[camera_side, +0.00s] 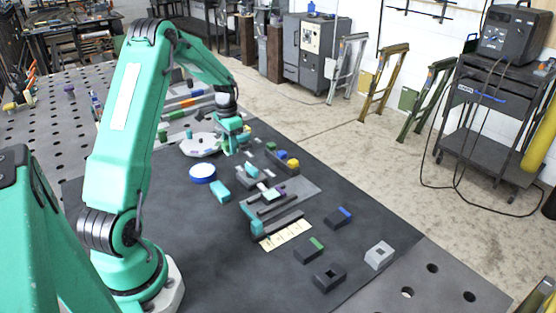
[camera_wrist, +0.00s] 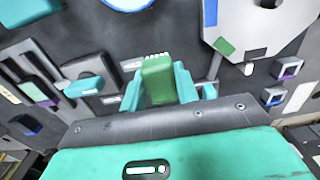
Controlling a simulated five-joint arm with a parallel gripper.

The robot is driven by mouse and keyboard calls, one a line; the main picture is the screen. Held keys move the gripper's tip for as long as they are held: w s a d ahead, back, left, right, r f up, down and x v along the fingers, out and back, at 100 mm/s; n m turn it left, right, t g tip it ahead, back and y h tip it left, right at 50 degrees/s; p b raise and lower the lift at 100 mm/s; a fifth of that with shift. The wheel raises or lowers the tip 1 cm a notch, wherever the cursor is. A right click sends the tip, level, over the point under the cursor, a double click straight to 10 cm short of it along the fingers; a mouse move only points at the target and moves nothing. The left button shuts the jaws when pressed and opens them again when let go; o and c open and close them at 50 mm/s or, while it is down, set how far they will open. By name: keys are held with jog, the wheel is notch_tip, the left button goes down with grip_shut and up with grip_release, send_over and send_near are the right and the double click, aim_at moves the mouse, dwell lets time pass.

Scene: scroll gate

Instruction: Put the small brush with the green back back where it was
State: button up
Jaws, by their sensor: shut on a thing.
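My gripper (camera_side: 232,148) hangs over the dark mat, just right of a pale octagonal plate (camera_side: 197,147). In the wrist view its teal fingers (camera_wrist: 160,84) are shut on the small brush with the green back (camera_wrist: 157,82). The brush's green back faces the camera and a row of white bristles shows at its far end. In the side view the brush is too small and covered to make out clearly. The octagonal plate also shows in the wrist view (camera_wrist: 262,25), with a green patch on it. I cannot tell which spot the brush came from.
A blue-rimmed round dish (camera_side: 202,171) and a teal block (camera_side: 219,191) stand nearby. A grey slotted fixture (camera_side: 280,214) with teal parts lies toward the front. Open mat lies left of the fixture.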

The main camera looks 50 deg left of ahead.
jog(key=shift+f, duration=2)
jog(key=shift+f, duration=0.2)
jog(key=o, duration=0.9)
jog(key=shift+r, duration=0.15)
notch_tip(320, 180, up, 12)
